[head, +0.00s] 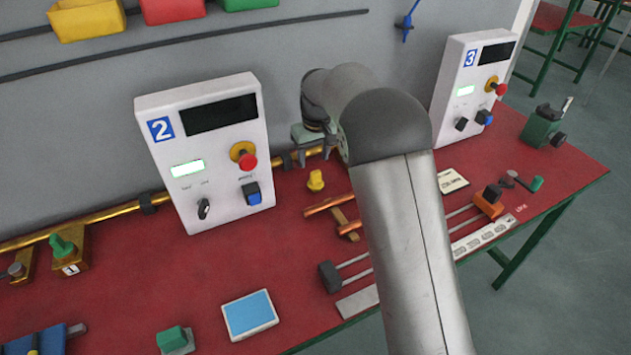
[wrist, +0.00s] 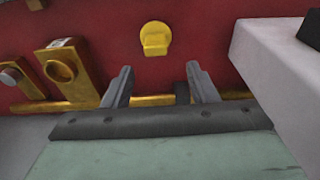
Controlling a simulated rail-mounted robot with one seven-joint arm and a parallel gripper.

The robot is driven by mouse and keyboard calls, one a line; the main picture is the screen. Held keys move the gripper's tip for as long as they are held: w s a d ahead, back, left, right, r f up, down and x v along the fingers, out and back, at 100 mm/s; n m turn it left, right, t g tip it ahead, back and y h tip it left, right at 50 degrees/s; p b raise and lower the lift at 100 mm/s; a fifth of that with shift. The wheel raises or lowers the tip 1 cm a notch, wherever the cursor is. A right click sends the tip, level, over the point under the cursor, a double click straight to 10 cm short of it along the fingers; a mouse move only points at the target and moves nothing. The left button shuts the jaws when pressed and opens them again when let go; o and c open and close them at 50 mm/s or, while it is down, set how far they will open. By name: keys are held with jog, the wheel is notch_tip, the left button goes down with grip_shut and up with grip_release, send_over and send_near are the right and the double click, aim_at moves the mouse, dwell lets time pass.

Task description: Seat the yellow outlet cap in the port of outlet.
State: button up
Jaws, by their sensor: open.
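The yellow outlet cap (head: 316,181) stands on the red bench, right of the white panel marked 2. In the wrist view the cap (wrist: 155,39) lies beyond my fingertips, roughly centred between them and apart from them. My gripper (wrist: 160,82) is open with nothing between its fingers. In the head view my gripper (head: 308,140) is near the brass pipe, behind the cap. A brass block with an empty round port (wrist: 62,70) and a small label shows left of the cap in the wrist view. My arm appears to hide this block in the head view.
The white panel 2 (head: 205,150) stands close beside my gripper, and the panel 3 (head: 473,88) is farther right. A brass pipe (head: 110,213) runs along the wall. A green cap (head: 63,246) sits on another brass block.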

aim_at(316, 172)
jog(key=f, duration=0.2)
jog(key=f+p, duration=0.1)
jog(key=f, duration=0.3)
jog(key=shift+d+f, duration=0.2)
jog(key=shift+d, duration=0.1)
jog(key=c, duration=1)
